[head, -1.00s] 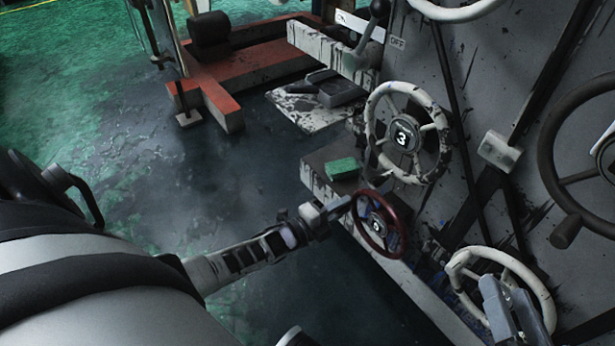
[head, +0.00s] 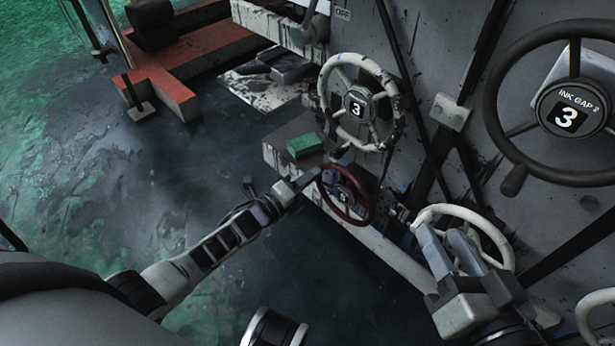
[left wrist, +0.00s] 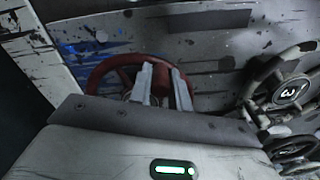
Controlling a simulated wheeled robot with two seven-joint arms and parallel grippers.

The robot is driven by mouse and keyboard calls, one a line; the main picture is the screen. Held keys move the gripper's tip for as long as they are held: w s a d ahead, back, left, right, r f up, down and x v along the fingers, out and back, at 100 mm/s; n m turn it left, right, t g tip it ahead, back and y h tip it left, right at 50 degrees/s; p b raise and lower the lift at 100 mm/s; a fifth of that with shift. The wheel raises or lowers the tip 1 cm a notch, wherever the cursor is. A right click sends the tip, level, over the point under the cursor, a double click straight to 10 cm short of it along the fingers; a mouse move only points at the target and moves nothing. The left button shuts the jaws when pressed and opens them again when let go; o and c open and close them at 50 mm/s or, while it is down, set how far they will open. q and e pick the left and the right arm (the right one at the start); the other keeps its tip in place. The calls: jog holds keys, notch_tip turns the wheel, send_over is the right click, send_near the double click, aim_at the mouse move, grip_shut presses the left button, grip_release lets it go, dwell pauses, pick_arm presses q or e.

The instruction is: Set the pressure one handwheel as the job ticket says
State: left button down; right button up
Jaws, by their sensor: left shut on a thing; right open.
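A red handwheel (head: 360,217) is low on the grey machine; its hub number is too small to read surely. My left gripper (head: 320,174) is shut at its left edge. In the left wrist view my fingers (left wrist: 164,76) close on a red part of the red wheel (left wrist: 98,73). A white handwheel (head: 326,88) above it shows a 3 on its hub; its small lettering is unclear. Another white handwheel (head: 492,231) is at the lower right. My right gripper (head: 446,250) is open in front of it and partly hides it; whether they touch is unclear.
A dark handwheel reading INK GAP and 3 (head: 497,118) is at the upper right. A green block (head: 305,145) lies on a ledge left of the wheels. A red-brown frame (head: 165,85) stands behind. The dark floor at left is clear.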

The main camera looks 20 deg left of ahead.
pick_arm(q)
jog(key=shift+f, duration=0.1)
jog(key=c, duration=1.3)
grip_release()
pick_arm(e)
jog(key=shift+r, duration=0.1)
pick_arm(q)
jog(key=shift+s, duration=0.3)
jog(key=p+v, duration=0.4)
jog(key=v, duration=1.1)
jog(key=shift+s, duration=0.2)
pick_arm(e)
jog(key=shift+s+d+f+n+g+h, duration=0.15)
jog(key=shift+d+f+n+g+h, duration=0.4)
jog(key=shift+h, duration=0.25)
pick_arm(q)
jog(key=shift+a, duration=0.15)
